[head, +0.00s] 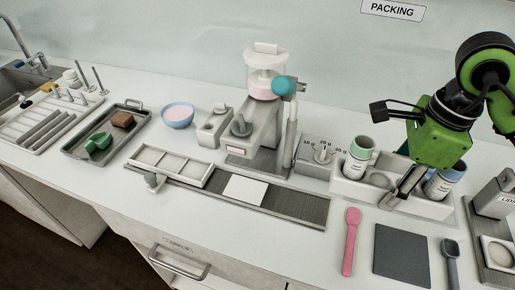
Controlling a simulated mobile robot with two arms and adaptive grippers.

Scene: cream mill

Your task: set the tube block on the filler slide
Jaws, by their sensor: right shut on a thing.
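What I take for the tube block is a white block (350,190) with round wells at the right of the counter, holding a green-ended tube (359,157) and a blue-ended tube (444,181). My right gripper (398,199) comes down between the tubes and is shut at the block's front wall; its fingers cover part of it. The block looks level and upright; whether it is clear of the counter I cannot tell. The filler slide (301,207) is a dark ribbed track under the filler, with a white plate (245,189) on it. My left gripper is not in view.
A white slotted frame (138,165) lies at the slide's left part, near a small knob (153,182). The filler machine (265,125) stands behind the slide. A pink spatula (350,240), dark mat (402,256) and grey tool (451,262) lie in front of the block.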

